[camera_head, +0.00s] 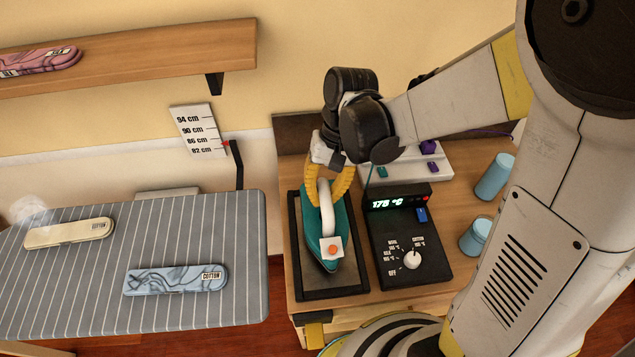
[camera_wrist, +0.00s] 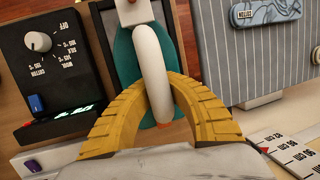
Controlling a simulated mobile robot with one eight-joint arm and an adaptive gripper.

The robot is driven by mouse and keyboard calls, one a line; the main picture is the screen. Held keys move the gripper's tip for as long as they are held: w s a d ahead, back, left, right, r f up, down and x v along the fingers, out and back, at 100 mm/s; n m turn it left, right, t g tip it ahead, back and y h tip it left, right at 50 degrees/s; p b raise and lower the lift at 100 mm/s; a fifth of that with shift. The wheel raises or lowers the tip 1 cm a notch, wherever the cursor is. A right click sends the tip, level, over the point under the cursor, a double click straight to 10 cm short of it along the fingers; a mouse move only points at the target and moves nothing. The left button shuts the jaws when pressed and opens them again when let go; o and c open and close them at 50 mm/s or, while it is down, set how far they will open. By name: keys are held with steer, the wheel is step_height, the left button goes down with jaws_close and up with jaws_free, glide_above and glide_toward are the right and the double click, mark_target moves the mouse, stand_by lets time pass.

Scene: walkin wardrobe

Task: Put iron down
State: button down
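The iron (camera_head: 336,222), teal with a white handle, is over the black tray-like rest (camera_head: 333,293) on the wooden table. I cannot tell whether its sole touches the rest. My gripper (camera_head: 326,198) comes from above, its yellow fingers on both sides of the handle near the back end. In the wrist view the fingertips close in on the white handle (camera_wrist: 152,68) from both sides, and the teal body (camera_wrist: 126,58) lies beyond. My gripper is shut on the handle.
A black control box (camera_head: 408,245) reading 175 °C stands right of the rest. Blue cups (camera_head: 493,177) are at the table's right. The striped ironing board (camera_head: 150,255) with folded cloths is left, across a gap. A shelf (camera_head: 150,55) is above, and a height scale (camera_head: 196,132) is on the wall.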

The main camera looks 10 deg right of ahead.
steer(key=shift+f+b, duration=0.75)
steer(key=shift+f, duration=1.25)
steer(key=shift+f, duration=0.15)
steer(key=c, duration=1.6)
jaws_free()
steer(key=p+v, duration=0.4)
steer(key=v, duration=0.8)
steer(key=shift+s+d+r+n+t+h, duration=0.1)
steer(key=shift+s+d+r+t+h, duration=0.35)
steer(key=shift+s+d+r+t, duration=0.85)
steer(key=shift+s+d+r+n+t+h, duration=0.1)
steer(key=shift+s+d+r+t+h, duration=0.3)
steer(key=shift+s+d+r+t, duration=0.95)
steer(key=shift+s+d+r+n+t+h, duration=0.1)
steer(key=shift+s+d+r+t+h, duration=0.4)
steer(key=shift+d+r+t, duration=1.5)
